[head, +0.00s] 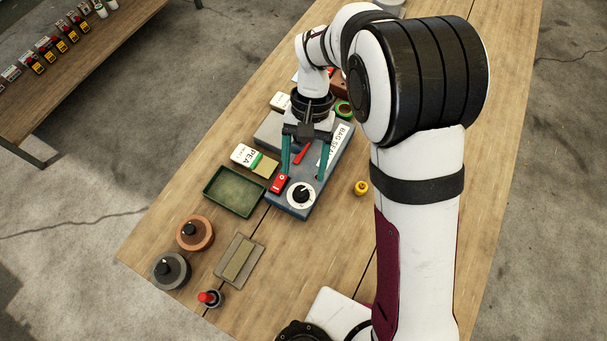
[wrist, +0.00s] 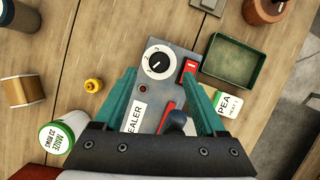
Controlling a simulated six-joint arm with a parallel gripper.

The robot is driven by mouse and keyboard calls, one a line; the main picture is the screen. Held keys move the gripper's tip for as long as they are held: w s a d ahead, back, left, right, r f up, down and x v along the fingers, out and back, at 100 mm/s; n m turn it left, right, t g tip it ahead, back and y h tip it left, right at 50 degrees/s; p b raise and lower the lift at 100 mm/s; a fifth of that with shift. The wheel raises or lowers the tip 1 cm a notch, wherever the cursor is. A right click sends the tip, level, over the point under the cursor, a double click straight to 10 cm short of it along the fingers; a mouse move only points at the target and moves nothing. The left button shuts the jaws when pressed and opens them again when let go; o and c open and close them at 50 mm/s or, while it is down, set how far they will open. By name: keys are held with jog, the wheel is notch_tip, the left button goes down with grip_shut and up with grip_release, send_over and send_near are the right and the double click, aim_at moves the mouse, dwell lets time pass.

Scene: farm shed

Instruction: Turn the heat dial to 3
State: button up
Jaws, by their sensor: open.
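The heat dial (head: 300,195) is a black knob on a white numbered disc at the near end of the blue-grey bag sealer (head: 325,190). A red rocker switch (head: 280,183) sits beside the dial. My gripper (head: 303,172) has two teal fingers spread wide above the sealer. In the wrist view the open fingers (wrist: 162,85) point toward the dial, with nothing between them held. I cannot tell the dial's exact setting.
A green tray (head: 237,191) and a pea packet (head: 247,156) lie left of the sealer. A small yellow object (head: 361,188) stands to its right. Two round knobbed pots (head: 195,233) and a red-handled stamp (head: 209,298) are near the table's front left. A MAIZE tub (wrist: 58,137) stands nearby.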

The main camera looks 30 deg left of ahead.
aim_at(301, 190)
jog(key=x, duration=0.5)
jog(key=shift+s+f, duration=0.15)
jog(key=shift+f, duration=0.2)
grip_shut()
